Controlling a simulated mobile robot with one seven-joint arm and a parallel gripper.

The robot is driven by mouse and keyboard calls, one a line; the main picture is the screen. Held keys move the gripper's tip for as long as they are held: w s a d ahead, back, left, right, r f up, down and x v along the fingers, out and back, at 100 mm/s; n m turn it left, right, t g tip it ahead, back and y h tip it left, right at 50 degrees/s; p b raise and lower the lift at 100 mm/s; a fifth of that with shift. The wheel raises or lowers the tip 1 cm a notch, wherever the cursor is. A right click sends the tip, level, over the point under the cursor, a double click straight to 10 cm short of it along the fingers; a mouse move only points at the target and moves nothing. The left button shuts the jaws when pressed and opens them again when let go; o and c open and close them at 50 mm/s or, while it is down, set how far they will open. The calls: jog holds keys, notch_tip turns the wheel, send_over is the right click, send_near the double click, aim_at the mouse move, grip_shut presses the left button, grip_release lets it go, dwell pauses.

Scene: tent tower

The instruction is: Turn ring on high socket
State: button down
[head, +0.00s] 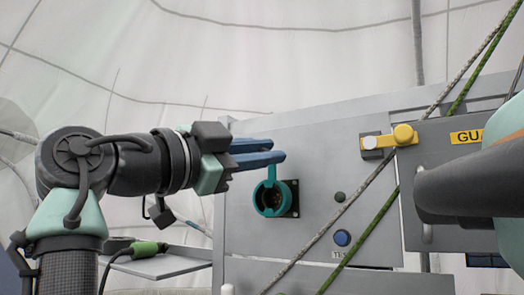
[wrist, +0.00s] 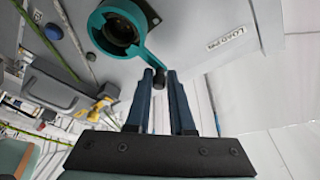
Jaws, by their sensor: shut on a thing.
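The high socket (head: 275,197) is a dark round connector on the grey panel. A teal ring (head: 258,203) surrounds it, with a short lever (head: 271,172) pointing up. The ring also shows in the wrist view (wrist: 97,40), where its lever (wrist: 145,57) ends in a dark knob (wrist: 159,80). My gripper (head: 280,157) has blue fingers that reach in from the left at the lever's top. In the wrist view my gripper (wrist: 160,76) is shut on the knob, its fingertips on either side. The fingers partly hide the knob in the head view.
A green plug (head: 146,248) on a cable lies by a grey shelf (head: 172,264) at lower left. Ropes (head: 362,232) slant across the panel right of the socket. A blue button (head: 342,238), a yellow latch (head: 403,134) and a guard plate (head: 427,152) are also right.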

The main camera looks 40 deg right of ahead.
jog(key=shift+d+f, duration=0.15)
jog(key=shift+f, duration=0.15)
jog(key=c, duration=0.8)
grip_release()
jog(key=shift+r, duration=0.15)
jog(key=shift+c, duration=0.2)
jog(key=b+v, duration=0.6)
jog(key=v, duration=0.7)
jog(key=shift+r, duration=0.15)
